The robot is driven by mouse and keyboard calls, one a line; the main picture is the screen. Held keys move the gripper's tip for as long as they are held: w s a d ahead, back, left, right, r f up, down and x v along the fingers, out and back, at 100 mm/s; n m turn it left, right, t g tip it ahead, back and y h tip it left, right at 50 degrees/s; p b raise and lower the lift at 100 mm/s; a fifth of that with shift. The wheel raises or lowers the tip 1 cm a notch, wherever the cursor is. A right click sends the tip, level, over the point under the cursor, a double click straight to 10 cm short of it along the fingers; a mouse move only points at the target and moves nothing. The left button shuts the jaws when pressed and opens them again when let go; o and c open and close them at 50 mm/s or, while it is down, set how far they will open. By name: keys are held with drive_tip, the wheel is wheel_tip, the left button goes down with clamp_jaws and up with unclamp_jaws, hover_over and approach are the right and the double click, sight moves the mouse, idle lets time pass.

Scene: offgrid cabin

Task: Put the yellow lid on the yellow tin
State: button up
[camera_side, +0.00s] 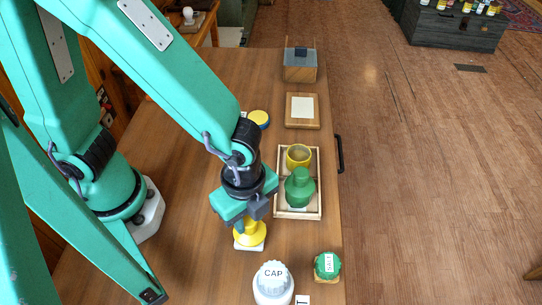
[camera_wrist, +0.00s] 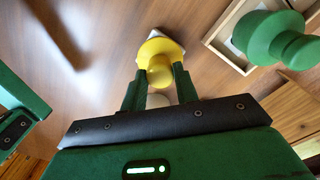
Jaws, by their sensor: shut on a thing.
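The yellow lid (camera_side: 250,236) is a round disc with a knob, above a white square pad (camera_side: 242,247). My gripper (camera_side: 248,221) points down at it and is shut on its knob. In the wrist view the lid (camera_wrist: 157,48) shows between the fingertips of my gripper (camera_wrist: 160,75), with the pad's corner past it. I cannot tell whether the lid touches the pad. The yellow tin (camera_side: 298,152) stands upright and open-topped in the far part of a wooden tray (camera_side: 319,182), right of and beyond my gripper. The tin is not visible in the wrist view.
A green lidded tin (camera_side: 300,190) stands in the near part of the tray, beside the yellow tin. A white jar marked CAP (camera_side: 272,283) and a green-topped jar (camera_side: 327,266) stand nearer. A yellow-and-blue disc (camera_side: 259,119), a wooden board (camera_side: 302,122) and a grey-topped box (camera_side: 300,66) lie beyond.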

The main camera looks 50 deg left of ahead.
drive_tip(key=shift+r, duration=0.8)
idle(0.4)
drive_tip(key=shift+r, duration=1.55)
drive_tip(key=w+a+r+n, duration=0.3)
drive_tip(key=w+r+n, duration=0.15)
drive_tip(key=w, duration=0.45)
drive_tip(key=w+a+r+n, duration=0.25)
drive_tip(key=w+r, duration=0.35)
drive_tip(key=w, duration=0.4)
drive_tip(key=w+a+r+n, duration=0.3)
drive_tip(key=w+a+r, duration=0.2)
drive_tip(key=a, duration=0.3)
drive_tip(key=w+a+r+n, duration=0.4)
drive_tip(key=a+r, duration=0.3)
drive_tip(key=a, duration=0.1)
drive_tip(key=shift+w+a+n, duration=0.3)
drive_tip(key=shift+w+a, duration=0.05)
drive_tip(key=shift+d, duration=0.15)
